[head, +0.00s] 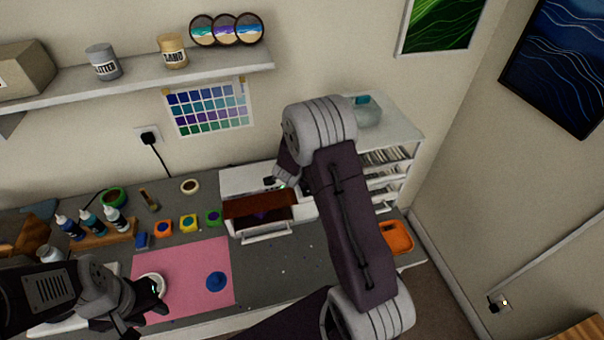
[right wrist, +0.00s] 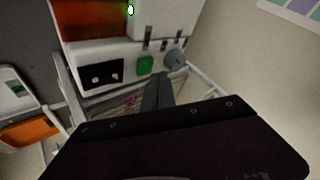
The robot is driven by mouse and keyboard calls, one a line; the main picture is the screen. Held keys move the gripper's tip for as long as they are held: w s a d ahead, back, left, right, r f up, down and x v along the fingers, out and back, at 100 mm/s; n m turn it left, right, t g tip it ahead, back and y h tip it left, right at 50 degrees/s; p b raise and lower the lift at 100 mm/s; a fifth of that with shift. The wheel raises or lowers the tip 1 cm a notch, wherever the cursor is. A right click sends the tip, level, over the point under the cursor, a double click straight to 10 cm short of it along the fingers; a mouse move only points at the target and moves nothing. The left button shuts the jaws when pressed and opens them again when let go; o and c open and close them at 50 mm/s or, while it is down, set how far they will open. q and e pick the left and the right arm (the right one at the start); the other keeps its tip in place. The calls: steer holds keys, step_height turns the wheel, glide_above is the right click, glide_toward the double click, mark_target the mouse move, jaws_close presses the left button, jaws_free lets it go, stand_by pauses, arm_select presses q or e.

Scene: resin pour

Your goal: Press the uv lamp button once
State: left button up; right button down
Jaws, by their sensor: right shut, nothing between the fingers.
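The uv lamp (head: 230,180) is a white box with a brown-orange window (head: 258,205), standing on the bench near the wall. In the right wrist view, the lamp's white panel (right wrist: 118,52) carries a green square button (right wrist: 145,65), a grey round knob (right wrist: 175,59) and a black plate (right wrist: 101,75). My right gripper (right wrist: 160,76) is shut and empty, its tips just below the button and knob; contact cannot be told. The right arm hides part of the lamp in the head view. My left gripper (head: 150,294) is beside a white round cup (head: 155,280); its jaws are unclear.
A pink mat (head: 200,258) with a blue round patch (head: 215,281) lies left of the lamp. A white drawer rack (head: 400,135) and an orange tray (head: 397,238) are at the right.

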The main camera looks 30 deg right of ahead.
steer(key=shift+f+b, duration=0.3)
steer(key=shift+f, duration=0.1)
steer(key=shift+f+b, duration=0.4)
steer(key=shift+f, duration=0.05)
stand_by(0.5)
steer(key=shift+r, duration=0.1)
steer(key=shift+r+p, duration=0.75)
steer(key=shift+p, duration=0.1)
step_height(320, 180, up, 5)
steer(key=p, duration=0.5)
steer(key=shift+r, duration=0.1)
stand_by(0.3)
